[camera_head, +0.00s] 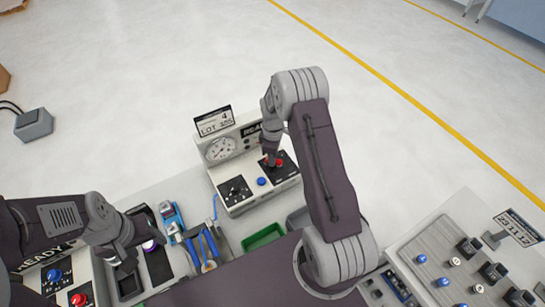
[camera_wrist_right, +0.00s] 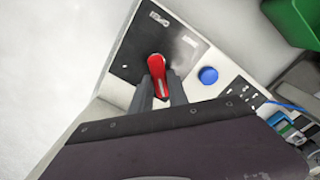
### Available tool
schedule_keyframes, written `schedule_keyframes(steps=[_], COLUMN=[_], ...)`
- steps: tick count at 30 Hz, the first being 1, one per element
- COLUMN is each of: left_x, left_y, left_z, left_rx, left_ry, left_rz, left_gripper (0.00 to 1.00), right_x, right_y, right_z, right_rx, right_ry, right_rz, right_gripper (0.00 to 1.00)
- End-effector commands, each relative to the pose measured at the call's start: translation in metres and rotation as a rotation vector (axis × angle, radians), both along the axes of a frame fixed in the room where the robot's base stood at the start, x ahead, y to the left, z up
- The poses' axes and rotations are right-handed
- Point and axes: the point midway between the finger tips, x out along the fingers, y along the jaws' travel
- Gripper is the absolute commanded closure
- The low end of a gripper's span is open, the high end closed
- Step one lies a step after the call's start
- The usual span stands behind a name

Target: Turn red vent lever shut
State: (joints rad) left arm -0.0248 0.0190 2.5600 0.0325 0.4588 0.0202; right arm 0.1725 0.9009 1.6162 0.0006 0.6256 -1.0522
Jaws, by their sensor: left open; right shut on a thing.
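The red vent lever (camera_wrist_right: 157,72) sits on a black plate (camera_wrist_right: 133,45) of the control box in the right wrist view. A bit of the lever (camera_head: 279,163) also shows in the head view, beside my right gripper (camera_head: 270,158). In the right wrist view my right gripper (camera_wrist_right: 162,92) is shut on the lever, one finger on each side of it. My left gripper (camera_head: 128,262) is open at the lower left of the head view, above the bench by a dark tray and away from the lever.
The control box (camera_head: 238,203) carries a gauge (camera_head: 221,149), a blue button (camera_head: 261,181) and a sign (camera_head: 214,122). A green tray (camera_head: 263,237) and blue-handled pliers (camera_head: 202,243) lie in front. Another box with a red button (camera_head: 79,298) is at lower left, and a knob panel (camera_head: 455,255) at right.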

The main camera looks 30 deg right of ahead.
Motion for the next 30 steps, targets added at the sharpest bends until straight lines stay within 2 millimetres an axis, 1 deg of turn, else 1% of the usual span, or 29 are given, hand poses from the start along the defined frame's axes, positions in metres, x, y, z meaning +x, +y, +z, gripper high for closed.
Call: schedule_keyframes(steps=[3, 4, 5, 6, 14, 17, 20, 24, 27, 30], left_x=[0.0, 0.0, 0.0, 0.0, 0.0, 0.0, 0.0, 0.0, 0.0, 0.0], left_y=[0.0, 0.0, 0.0, 0.0, 0.0, 0.0, 0.0, 0.0, 0.0, 0.0], left_z=[0.001, 0.001, 0.001, 0.001, 0.0, -0.003, -0.01, -0.017, -0.02, -0.021], left_rx=[0.0, 0.0, 0.0, 0.0, 0.0, 0.0, 0.0, 0.0, 0.0, 0.0], left_ry=[0.0, 0.0, 0.0, 0.0, 0.0, 0.0, 0.0, 0.0, 0.0, 0.0], left_rz=[0.0, 0.0, 0.0, 0.0, 0.0, 0.0, 0.0, 0.0, 0.0, 0.0], left_gripper=[0.42, 0.42, 0.42, 0.42, 0.42, 0.42, 0.42, 0.42, 0.42, 0.42], right_x=[0.002, 0.002, 0.002, 0.002, 0.001, 0.001, 0.002, 0.002, 0.001, 0.0], right_y=[-0.002, -0.002, -0.002, -0.002, -0.001, -0.001, -0.001, -0.002, -0.002, -0.002], right_z=[0.003, 0.003, 0.003, 0.002, 0.001, 0.007, 0.026, 0.059, 0.077, 0.088], right_rx=[-0.003, -0.003, -0.003, -0.003, -0.001, -0.001, -0.003, -0.002, -0.002, -0.001], right_ry=[-0.007, -0.007, -0.007, -0.007, -0.003, -0.004, -0.009, -0.01, -0.009, -0.006], right_rz=[0.003, 0.002, 0.002, 0.002, 0.0, 0.0, 0.0, 0.0, 0.0, 0.0], right_gripper=[1.0, 0.72, 0.63, 0.58, 0.58, 0.58, 0.58, 0.58, 0.58, 0.58])
